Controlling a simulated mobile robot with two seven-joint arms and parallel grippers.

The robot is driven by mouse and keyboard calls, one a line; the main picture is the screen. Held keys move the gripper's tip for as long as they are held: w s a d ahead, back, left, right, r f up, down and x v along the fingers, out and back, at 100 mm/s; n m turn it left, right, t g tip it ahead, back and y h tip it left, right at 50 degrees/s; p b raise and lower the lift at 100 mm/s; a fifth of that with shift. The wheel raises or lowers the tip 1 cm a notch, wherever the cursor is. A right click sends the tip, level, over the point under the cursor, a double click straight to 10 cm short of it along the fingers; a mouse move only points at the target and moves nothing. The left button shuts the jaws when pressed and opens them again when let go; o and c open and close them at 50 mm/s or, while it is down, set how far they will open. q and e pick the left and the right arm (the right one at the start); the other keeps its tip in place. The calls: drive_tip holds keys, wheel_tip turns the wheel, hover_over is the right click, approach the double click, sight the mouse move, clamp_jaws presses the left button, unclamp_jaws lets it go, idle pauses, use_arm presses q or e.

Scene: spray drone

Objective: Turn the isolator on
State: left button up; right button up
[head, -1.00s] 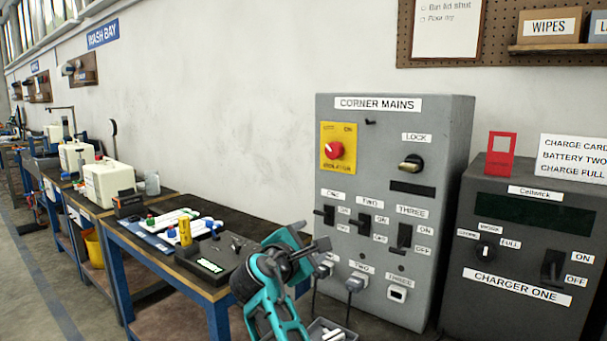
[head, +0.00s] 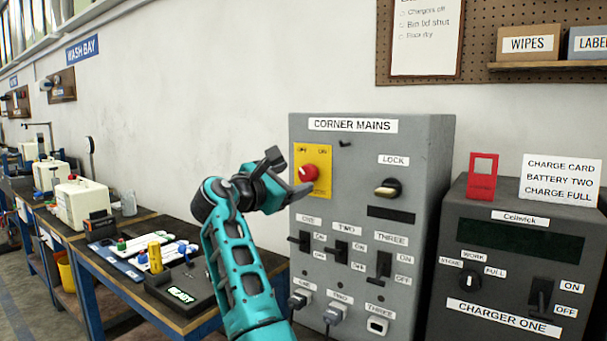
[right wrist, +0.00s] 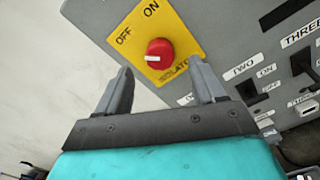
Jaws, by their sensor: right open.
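The isolator is a red round knob (head: 309,173) on a yellow plate (head: 324,187) at the upper left of the grey Corner Mains cabinet (head: 352,146). In the right wrist view the knob (right wrist: 160,53) has a white mark on its left side, on the side of the OFF label. The ON label is above it in that view. My right gripper (head: 288,173) is open and empty, just left of the knob in the head view. In the right wrist view its fingertips (right wrist: 160,70) stand apart, below the knob on either side, not gripping it. My left gripper is not in view.
A lock switch (head: 387,188) and three black switches (head: 342,249) are on the same cabinet, with plugs below. The dark Charger One box (head: 515,270) stands to the right. A bench (head: 205,307) with a black box and tools is at left.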

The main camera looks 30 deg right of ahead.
sight(305, 174)
drive_tip(key=x, duration=0.5)
drive_tip(key=shift+w+d, duration=0.1)
drive_tip(key=shift+d, duration=0.05)
drive_tip(key=c, duration=1.1)
drive_tip(key=shift+o, duration=0.2)
